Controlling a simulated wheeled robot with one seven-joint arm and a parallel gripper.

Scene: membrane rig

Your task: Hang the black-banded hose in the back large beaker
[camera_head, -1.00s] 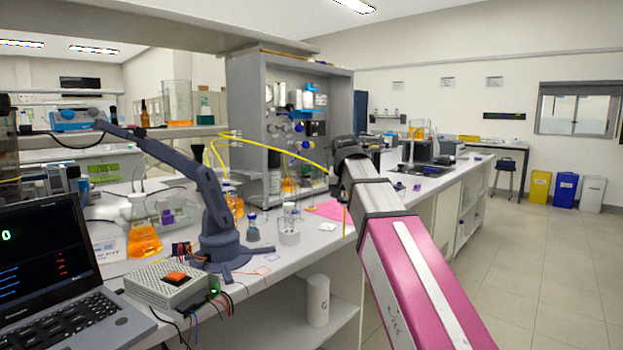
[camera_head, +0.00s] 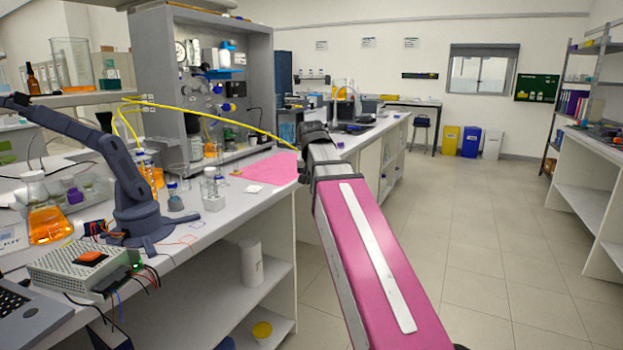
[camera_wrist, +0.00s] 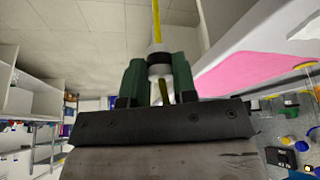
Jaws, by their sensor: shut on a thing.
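The yellow hose (camera_head: 215,117) runs from the grey rig cabinet's left side across the front of it to the end of my arm. In the wrist view, my gripper (camera_wrist: 159,80) has its green fingers shut on the hose at a black band (camera_wrist: 160,57), and the yellow hose (camera_wrist: 157,22) runs away from the fingers. In the head view, my arm hides most of the gripper, which is beyond the pink mat, past the bench's front edge. A large glass beaker (camera_head: 72,62) stands on the shelf at left. I cannot tell which vessel is the back large beaker.
The grey rig cabinet (camera_head: 262,85) stands on the bench behind a pink mat (camera_head: 268,168). Small glassware (camera_head: 213,187), an orange flask (camera_head: 47,215) and a dark blue small arm (camera_head: 130,190) crowd the bench. The floor (camera_head: 475,215) at right is clear.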

